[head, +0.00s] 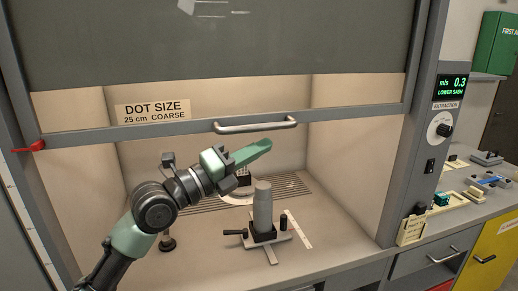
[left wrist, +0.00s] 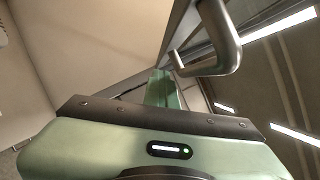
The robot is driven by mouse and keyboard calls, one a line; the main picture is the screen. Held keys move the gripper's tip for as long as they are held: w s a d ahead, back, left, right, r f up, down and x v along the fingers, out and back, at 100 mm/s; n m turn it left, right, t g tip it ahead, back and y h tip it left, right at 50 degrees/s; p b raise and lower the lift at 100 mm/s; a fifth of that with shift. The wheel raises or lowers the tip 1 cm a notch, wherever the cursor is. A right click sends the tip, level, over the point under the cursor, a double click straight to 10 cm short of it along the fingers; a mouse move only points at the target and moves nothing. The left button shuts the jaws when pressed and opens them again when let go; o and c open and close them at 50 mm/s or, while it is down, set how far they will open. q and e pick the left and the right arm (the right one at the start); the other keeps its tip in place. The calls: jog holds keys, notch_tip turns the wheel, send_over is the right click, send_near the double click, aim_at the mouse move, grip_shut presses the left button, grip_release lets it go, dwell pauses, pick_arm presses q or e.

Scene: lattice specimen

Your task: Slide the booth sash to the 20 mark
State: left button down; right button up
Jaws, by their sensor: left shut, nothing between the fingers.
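The booth sash (head: 354,114) crosses the opening partway up, with a metal bar handle (head: 255,125) on its lower rail. A red pointer (head: 29,147) sits at the sash's left end, beside a pale scale strip (head: 22,205) on the left post; its numbers are too small to read. My left gripper (head: 264,147) is shut and empty, with its fingertips just below the handle in the head view. In the left wrist view the shut green fingers (left wrist: 163,90) point forward, with the handle (left wrist: 234,45) to their upper right. I cannot tell whether they touch. My right gripper is out of view.
A grey cylinder on a stand (head: 263,210) stands inside the booth. A display (head: 452,86) at the right reads 0.3 m/s and "LOWER SASH". The right counter (head: 473,205) holds small instruments.

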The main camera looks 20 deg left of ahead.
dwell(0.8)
pick_arm(q)
jog(key=c, duration=1.4)
grip_release()
jog(key=b+v, duration=0.8)
jog(key=v, duration=0.1)
jog(key=shift+a, duration=0.1)
